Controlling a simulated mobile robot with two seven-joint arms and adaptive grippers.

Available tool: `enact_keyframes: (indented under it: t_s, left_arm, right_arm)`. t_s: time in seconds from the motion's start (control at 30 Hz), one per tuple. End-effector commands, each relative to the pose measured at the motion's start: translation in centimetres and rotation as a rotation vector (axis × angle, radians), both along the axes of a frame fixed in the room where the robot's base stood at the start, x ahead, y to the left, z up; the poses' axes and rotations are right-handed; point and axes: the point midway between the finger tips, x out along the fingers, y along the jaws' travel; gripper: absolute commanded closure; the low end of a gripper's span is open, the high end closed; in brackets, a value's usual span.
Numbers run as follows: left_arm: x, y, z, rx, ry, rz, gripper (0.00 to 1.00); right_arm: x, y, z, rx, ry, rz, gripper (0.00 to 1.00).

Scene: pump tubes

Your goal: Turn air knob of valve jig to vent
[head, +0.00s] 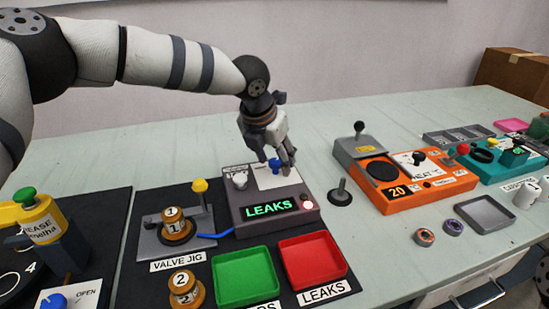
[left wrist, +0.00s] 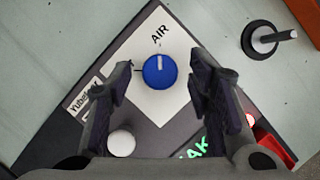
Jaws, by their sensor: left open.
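The blue air knob (left wrist: 160,72) sits on a white plate marked AIR on the dark valve jig box. A white pointer mark on it runs toward the top of the left wrist view. The knob also shows in the head view (head: 275,166), partly hidden by my gripper. My left gripper (left wrist: 158,92) is open above the plate, with its fingers apart to the left and right of the knob, and nothing between them that I can tell is gripped. In the head view my left gripper (head: 284,168) points down over the box. The box display (head: 269,208) reads LEAKS in green.
A white knob (head: 240,181) is on the same box. A green tray (head: 246,277) and a red tray (head: 312,262) stand in front. A black post (head: 340,193) stands to the right. The yellow-knobbed jig (head: 199,186) with a brass part is to the left.

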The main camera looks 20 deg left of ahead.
Motion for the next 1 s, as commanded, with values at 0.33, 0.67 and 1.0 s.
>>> enact_keyframes:
  t_s: [0.33,0.67,1.0]
  left_arm:
    - [0.0,0.0,0.1,0.0,0.0,0.0,1.0]
    - [-0.1,0.0,0.2,0.001,-0.001,0.031,1.0]
    - [-0.1,-0.3,0.5,0.003,-0.005,0.255,1.0]
  right_arm:
    - [0.0,0.0,0.0,0.0,-0.001,0.0,0.6]
    - [0.3,0.0,0.3,0.0,-0.011,0.0,0.6]
    - [1.9,0.0,1.9,0.0,-0.064,-0.002,0.6]
